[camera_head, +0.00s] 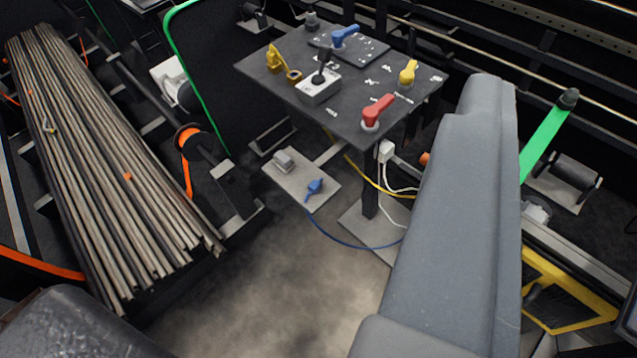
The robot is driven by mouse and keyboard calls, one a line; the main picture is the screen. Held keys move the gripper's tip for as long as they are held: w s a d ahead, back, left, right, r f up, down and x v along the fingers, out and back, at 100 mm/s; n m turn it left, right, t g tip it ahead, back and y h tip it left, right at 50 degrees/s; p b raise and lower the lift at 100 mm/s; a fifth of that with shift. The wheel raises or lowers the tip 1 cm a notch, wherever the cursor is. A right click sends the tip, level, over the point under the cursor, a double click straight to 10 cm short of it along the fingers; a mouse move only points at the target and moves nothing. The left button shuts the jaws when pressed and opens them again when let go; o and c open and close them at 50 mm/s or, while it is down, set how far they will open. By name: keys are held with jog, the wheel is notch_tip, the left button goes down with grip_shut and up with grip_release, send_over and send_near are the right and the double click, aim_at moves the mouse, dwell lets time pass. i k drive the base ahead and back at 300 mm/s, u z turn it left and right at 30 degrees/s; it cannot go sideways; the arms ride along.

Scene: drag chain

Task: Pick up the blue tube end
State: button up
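The blue tube end (314,186) is a small blue fitting on the right part of a low, light grey plate (287,178), left of the console's post. A thin blue tube (340,240) curves over the floor from near the plate toward the right and passes behind a large grey shape. Whether the tube joins the blue fitting is too small to tell. A small grey block (283,160) sits on the same plate, behind and left of the blue fitting. My gripper is not in view.
A dark console (345,115) with blue, yellow and red handles stands behind the plate. A large grey shape (445,215) blocks the right. A bundle of long rods (100,155) lies at left. Yellow and white cables hang near the post. The floor (270,290) in front is clear.

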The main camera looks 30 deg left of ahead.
aim_at(313, 187)
jog(key=z, duration=0.05)
jog(key=i, duration=1)
jog(key=u, duration=0.1)
